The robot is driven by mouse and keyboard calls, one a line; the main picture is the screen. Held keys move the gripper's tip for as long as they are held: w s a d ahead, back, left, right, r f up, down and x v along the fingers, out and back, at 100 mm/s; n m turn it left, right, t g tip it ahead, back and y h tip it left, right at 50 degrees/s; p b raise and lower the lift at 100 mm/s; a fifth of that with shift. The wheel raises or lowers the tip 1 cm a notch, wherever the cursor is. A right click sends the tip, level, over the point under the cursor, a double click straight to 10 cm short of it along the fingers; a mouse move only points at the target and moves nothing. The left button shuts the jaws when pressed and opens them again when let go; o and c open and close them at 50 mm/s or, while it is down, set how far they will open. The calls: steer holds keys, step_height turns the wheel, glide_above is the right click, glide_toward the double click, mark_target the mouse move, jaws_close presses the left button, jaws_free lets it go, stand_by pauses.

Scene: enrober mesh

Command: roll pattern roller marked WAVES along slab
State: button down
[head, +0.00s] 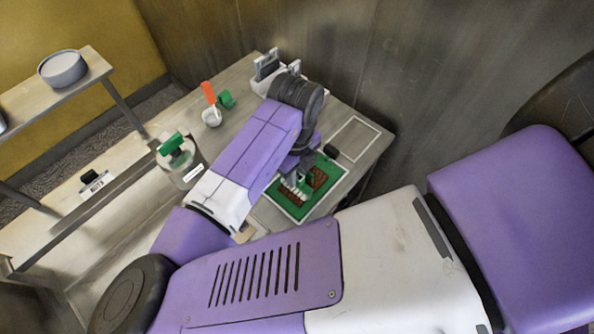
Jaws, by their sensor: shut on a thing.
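A brown slab (320,177) lies on a green mat with a pale border (295,212) on the table, below the end of my arm. My gripper (301,182) is low over the slab and shut on a pattern roller with a green part (309,180). The roller looks to be at or just above the slab; I cannot tell if it touches. My arm and gripper hide much of the roller, and no WAVES marking can be read.
A round container with a green-handled thing (175,150) stands left of my arm. A black item (331,152) lies beside the mat. A pale outlined rectangle (354,139) is empty.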

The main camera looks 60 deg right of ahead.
steer(key=shift+w+a, duration=0.15)
steer(key=shift+a, duration=0.4)
steer(key=shift+w+a, duration=0.15)
steer(key=shift+a, duration=0.35)
stand_by(0.4)
step_height(320, 180, up, 7)
stand_by(1.3)
stand_by(0.5)
